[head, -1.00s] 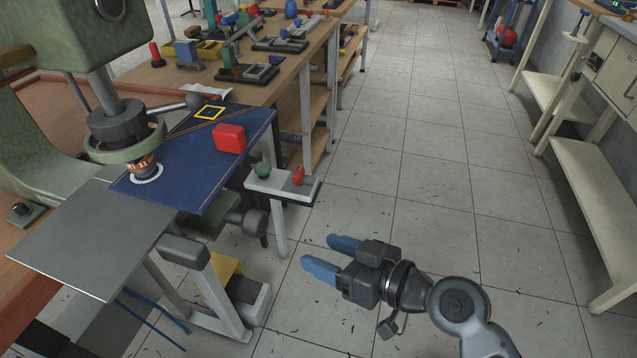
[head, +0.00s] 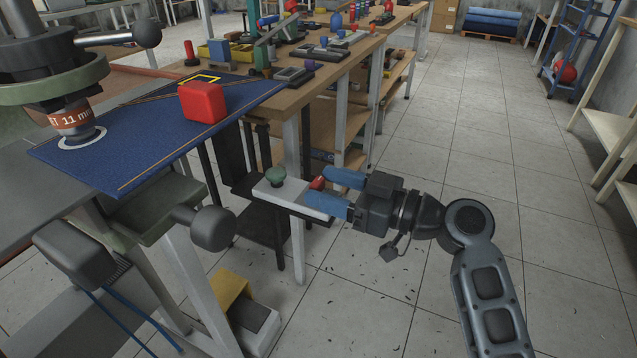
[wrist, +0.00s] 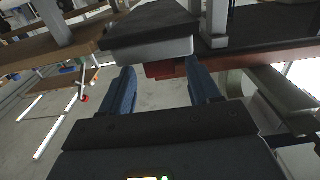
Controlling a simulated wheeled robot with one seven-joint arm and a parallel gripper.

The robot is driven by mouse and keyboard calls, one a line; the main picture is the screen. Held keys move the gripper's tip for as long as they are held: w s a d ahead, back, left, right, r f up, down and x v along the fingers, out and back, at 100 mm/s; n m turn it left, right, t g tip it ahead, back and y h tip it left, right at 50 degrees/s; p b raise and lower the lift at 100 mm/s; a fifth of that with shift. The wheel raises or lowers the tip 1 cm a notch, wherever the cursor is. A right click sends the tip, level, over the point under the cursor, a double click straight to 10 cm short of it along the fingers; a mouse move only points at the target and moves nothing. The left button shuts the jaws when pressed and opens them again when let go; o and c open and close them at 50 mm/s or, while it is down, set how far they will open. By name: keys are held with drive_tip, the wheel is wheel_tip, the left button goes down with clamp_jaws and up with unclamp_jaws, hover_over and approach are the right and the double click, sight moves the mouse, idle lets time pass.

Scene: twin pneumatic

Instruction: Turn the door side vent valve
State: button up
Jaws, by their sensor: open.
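No door and no part I can surely call a vent valve shows. My gripper (head: 315,183) is open, with its blue fingers pointing left. In the head view its tips are at a red knob (head: 317,183) on the end of a small pale ledge (head: 285,190). I cannot tell whether they touch it. A green knob (head: 275,176) stands on the same ledge, further left. In the wrist view my gripper (wrist: 158,65) has its fingers apart, with a grey slab edge (wrist: 150,51) just beyond the tips.
A press stands at left over a blue sheet (head: 160,130) with a red block (head: 203,101). A dark round handle (head: 212,229) sticks out below it. A yellow pedal (head: 230,288) is on the floor. A long cluttered bench (head: 300,88) runs back. The tiled floor (head: 440,120) at right is clear.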

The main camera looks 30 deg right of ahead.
drive_tip(key=shift+x, duration=1.3)
drive_tip(key=shift+c, duration=0.4)
drive_tip(key=c, duration=0.9)
drive_tip(key=shift+a, duration=0.1)
